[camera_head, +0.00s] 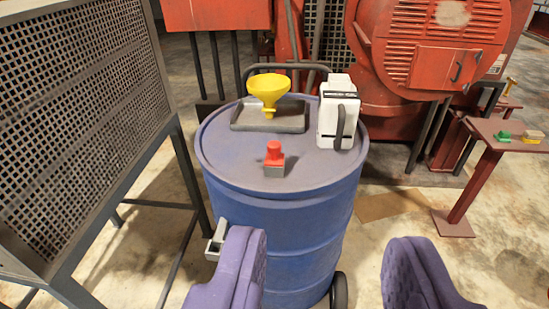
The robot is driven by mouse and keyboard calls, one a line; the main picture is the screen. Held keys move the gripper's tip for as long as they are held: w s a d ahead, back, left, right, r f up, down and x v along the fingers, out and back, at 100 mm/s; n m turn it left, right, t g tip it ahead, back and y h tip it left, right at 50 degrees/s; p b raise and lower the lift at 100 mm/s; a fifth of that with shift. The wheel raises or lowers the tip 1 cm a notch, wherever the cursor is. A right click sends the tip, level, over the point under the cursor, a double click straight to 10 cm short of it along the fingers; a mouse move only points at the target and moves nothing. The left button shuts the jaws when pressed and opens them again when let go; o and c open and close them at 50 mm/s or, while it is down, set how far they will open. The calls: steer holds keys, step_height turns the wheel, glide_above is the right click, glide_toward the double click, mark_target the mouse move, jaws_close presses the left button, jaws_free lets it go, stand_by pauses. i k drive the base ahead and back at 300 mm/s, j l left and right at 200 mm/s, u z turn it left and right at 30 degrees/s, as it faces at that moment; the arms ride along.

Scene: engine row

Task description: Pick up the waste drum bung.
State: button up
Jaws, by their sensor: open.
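A blue waste drum (225,155) stands upright in the middle of the view. What looks like the bung (274,152), a small red knob on a grey block, sits on the front part of the drum's lid, near its middle. My gripper (325,245) is open, with two purple padded fingers at the bottom of the view. The fingers are wide apart and nothing is held between them. The bung appears beyond the fingertips, nearer the left finger, and is not touched. The left finger covers part of the drum's lower side.
On the lid, a yellow funnel (268,88) stands at a dark tray (290,123) behind the bung, and a white jug (333,115) stands right. A mesh-panelled frame (85,110) is close at left. Red machinery (440,50) is behind; a red stand (480,170) is right.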

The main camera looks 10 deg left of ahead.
mark_target(273, 157)
steer(key=i+j, duration=0.15)
steer(key=i, duration=0.4)
steer(key=i+j, duration=0.1)
steer(key=i, duration=0.45)
steer(key=i+j, duration=0.15)
steer(key=i, duration=0.45)
